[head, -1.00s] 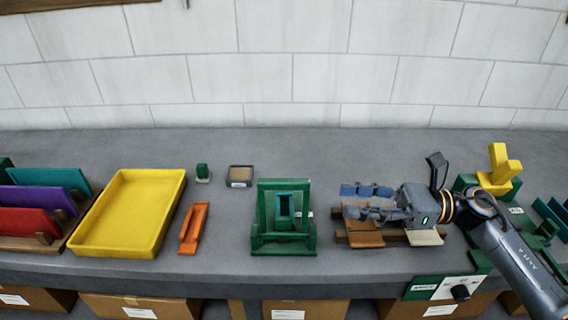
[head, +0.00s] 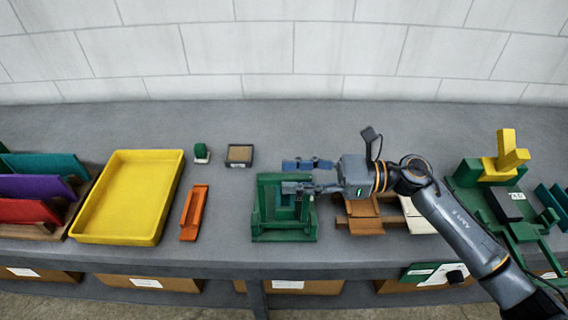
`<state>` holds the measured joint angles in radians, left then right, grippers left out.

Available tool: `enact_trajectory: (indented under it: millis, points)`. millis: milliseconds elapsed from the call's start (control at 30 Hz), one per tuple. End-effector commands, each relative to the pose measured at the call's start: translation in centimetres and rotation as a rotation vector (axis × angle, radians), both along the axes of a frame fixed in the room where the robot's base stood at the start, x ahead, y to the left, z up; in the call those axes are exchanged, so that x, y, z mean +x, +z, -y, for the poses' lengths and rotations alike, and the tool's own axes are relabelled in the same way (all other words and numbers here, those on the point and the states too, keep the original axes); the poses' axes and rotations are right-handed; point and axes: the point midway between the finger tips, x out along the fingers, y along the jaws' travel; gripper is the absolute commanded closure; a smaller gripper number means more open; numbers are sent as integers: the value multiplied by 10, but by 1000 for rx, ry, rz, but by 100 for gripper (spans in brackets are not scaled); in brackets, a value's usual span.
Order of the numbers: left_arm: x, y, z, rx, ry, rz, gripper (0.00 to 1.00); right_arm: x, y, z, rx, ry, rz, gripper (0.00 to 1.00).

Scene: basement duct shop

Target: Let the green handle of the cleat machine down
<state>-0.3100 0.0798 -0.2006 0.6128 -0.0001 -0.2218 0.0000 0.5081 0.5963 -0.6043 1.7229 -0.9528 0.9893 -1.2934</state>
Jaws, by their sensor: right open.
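The cleat machine appears to be the green stand (head: 284,236) in the middle of the bench. Its green handle (head: 268,180) looks like the raised crossbar at the top of its frame. My right gripper (head: 291,176) is open and points left at the upper right part of the machine. One finger is seen beyond the bar and the other in front of it, overlapping the machine's top. I cannot tell whether either finger touches the handle. The right end of the bar is partly hidden by the near finger. My left gripper is not in view.
A yellow tray (head: 125,205), an orange tool (head: 194,212), a small green block (head: 201,152) and a small box (head: 239,154) lie to the left. Brown plates (head: 364,222) lie under my right arm. A green machine with a yellow handle (head: 507,155) stands at right.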

Motion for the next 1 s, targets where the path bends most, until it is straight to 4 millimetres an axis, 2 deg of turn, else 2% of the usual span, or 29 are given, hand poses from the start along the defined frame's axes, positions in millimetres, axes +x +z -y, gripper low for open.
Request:
enact_trajectory:
  millis: [33, 200, 533, 567, 733, 767, 1000]
  points:
    - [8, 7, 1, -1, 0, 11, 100, 0, 4, -8, 2, 2, -1, 58]
    - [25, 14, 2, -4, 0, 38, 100, 0, 1, -22, 1, 0, -1, 58]
    - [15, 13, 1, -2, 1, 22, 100, 0, -1, -25, 0, 0, -1, 58]
    - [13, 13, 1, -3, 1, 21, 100, 0, -1, -25, 0, 0, -1, 63]
    - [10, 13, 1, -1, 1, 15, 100, 0, -1, -25, 0, -1, -1, 97]
    - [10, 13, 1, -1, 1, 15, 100, 0, -1, -25, 0, -1, -1, 100]
    - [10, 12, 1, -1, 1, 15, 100, 0, -1, -25, 0, -1, -1, 100]
